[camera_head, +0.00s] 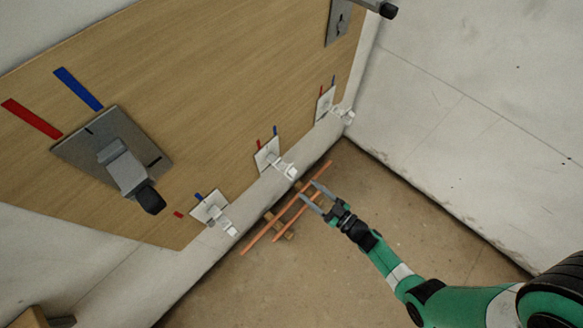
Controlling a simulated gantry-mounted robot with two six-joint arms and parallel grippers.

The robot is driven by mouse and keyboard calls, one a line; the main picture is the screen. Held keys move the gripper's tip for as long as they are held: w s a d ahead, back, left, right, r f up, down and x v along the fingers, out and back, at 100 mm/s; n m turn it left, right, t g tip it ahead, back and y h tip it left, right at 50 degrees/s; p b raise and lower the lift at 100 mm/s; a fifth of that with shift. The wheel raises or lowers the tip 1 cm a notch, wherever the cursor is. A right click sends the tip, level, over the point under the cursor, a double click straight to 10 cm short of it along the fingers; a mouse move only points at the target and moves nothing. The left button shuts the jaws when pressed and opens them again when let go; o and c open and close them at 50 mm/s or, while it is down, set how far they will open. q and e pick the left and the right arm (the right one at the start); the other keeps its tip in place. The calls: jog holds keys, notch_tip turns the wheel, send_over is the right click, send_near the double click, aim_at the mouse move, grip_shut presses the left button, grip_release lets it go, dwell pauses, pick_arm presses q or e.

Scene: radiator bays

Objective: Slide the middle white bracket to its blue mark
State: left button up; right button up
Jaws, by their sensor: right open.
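Three white brackets sit in a row along the lower edge of the wooden board. The middle white bracket (268,154) has a plate on the board and an arm sticking out to the lower right. Its red mark (258,143) and blue mark (275,131) are just above its plate; the plate's top lies nearer the red one. My right gripper (308,190) is open and empty, to the lower right of the middle bracket and apart from it, fingers pointing towards the board. My left gripper is not in view.
The other white brackets (211,208) (325,104) flank the middle one. A large grey bracket (112,152) is at left, another grey one (339,20) at top. Orange pipes (262,236) lie on wooden blocks on the floor under my right gripper. A pale wall (470,110) bounds the right.

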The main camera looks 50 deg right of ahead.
aim_at(295, 177)
jog(key=w+b, duration=0.3)
jog(key=w, duration=0.5)
jog(key=shift+w+d, duration=0.15)
jog(key=shift+w, duration=0.35)
jog(key=shift+c, duration=0.2)
grip_shut()
dwell(0.5)
